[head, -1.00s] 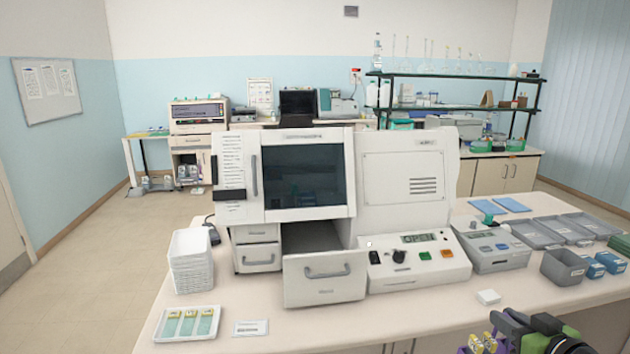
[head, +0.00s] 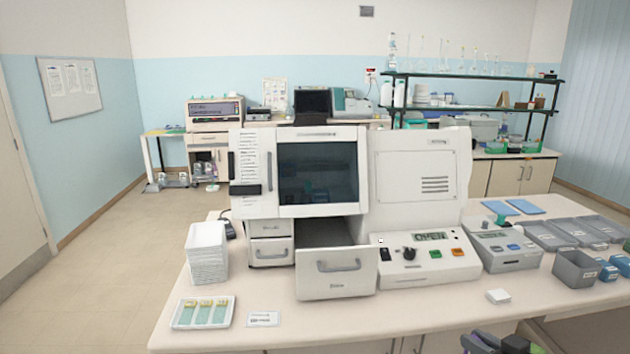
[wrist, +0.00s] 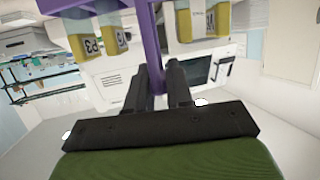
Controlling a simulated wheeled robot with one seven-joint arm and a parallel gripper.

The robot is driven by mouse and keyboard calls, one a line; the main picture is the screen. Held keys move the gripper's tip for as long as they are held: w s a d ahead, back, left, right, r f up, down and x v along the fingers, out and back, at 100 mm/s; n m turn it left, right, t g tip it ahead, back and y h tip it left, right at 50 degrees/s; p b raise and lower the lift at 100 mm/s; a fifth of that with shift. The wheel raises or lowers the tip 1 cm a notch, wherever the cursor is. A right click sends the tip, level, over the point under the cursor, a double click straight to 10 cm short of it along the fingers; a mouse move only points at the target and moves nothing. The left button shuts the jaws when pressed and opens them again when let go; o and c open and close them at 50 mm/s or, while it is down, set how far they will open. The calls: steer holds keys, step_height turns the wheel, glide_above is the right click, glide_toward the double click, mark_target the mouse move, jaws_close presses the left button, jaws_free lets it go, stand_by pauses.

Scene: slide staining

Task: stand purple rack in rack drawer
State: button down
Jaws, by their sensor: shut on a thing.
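My gripper (wrist: 165,85) is shut on the handle of the purple rack (wrist: 148,45) in the wrist view. Yellow-labelled slides (wrist: 112,40) hang from the rack on both sides of the handle. The rack drawer (head: 337,272) of the white stainer (head: 415,185) is pulled out at the front, well to the left of my gripper. The drawer's floor is mostly hidden by its front panel.
A small white block (head: 498,296) lies on the bench at right front. Grey bins (head: 575,268) stand further right. The bench front below the drawer is clear.

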steer(key=a+f+n+g+y, duration=0.2)
steer(key=a+f, duration=0.4)
steer(key=a, duration=0.4)
steer(key=a+f+n+g+y, duration=0.3)
steer(key=a+f+n+y, duration=0.2)
steer(key=a, duration=0.5)
step_height(320, 180, down, 2)
steer(key=shift+f+n+y, duration=0.15)
steer(key=shift+n+y, duration=0.15)
steer(key=shift+y, duration=0.1)
steer(key=shift+s+a+f, duration=0.1)
steer(key=shift+a, duration=0.05)
